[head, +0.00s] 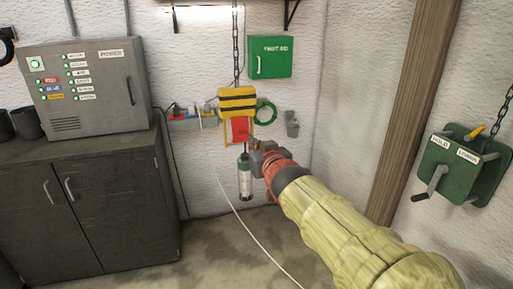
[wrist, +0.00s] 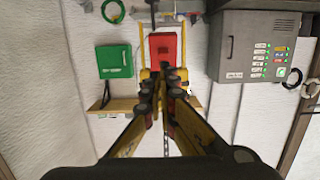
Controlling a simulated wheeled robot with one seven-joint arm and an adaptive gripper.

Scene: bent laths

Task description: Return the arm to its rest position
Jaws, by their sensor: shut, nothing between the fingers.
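My arm reaches from the lower right of the head view toward the back wall, with a yellowish sleeve over its links. My gripper (head: 254,147) is at its end, in front of the wall near a hanging black-and-yellow striped block (head: 238,103). In the wrist view my gripper (wrist: 160,78) has its fingers together with nothing held. A red piece (head: 240,129) shows below the striped block; a red box-like part also shows in the wrist view (wrist: 166,47), just beyond the fingertips. I cannot tell the gap between them.
A chain (head: 236,45) holds the striped block. A grey-white cylinder (head: 245,178) hangs below it. A green first-aid box (head: 270,57) is on the wall. A grey power cabinet (head: 115,112) stands left on a dark cupboard (head: 120,205). A green winch (head: 462,165) and wooden post (head: 402,120) are right.

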